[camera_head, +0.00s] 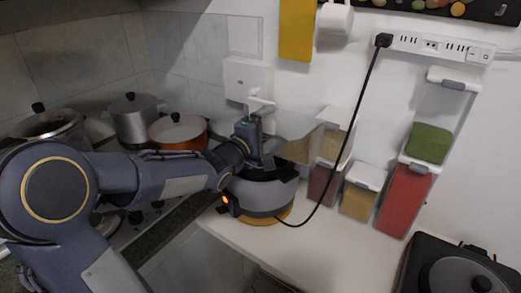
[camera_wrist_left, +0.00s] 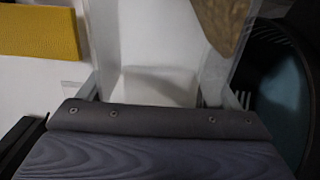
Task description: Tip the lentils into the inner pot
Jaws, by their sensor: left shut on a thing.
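My left gripper (camera_head: 258,158) reaches in from the left, above the cooker. It is shut on a clear container, which also fills the upper middle of the left wrist view (camera_wrist_left: 160,60). The container is tilted, and brown lentils (camera_head: 297,150) lie toward its right end; they also show in the left wrist view (camera_wrist_left: 222,22). The grey-and-black cooker (camera_head: 262,197) stands on the counter below, with an orange light on its front. In the left wrist view a dark round pot (camera_wrist_left: 285,95) shows at the right. I see no lentils falling. My right gripper is out of view.
Several clear dispensers with coloured contents stand to the right, including a red one (camera_head: 404,198) and a yellow one (camera_head: 358,200). A black cord runs from the power strip (camera_head: 440,46) past them. Pots, including an orange one (camera_head: 178,133), stand at left. The front white counter (camera_head: 320,245) is clear.

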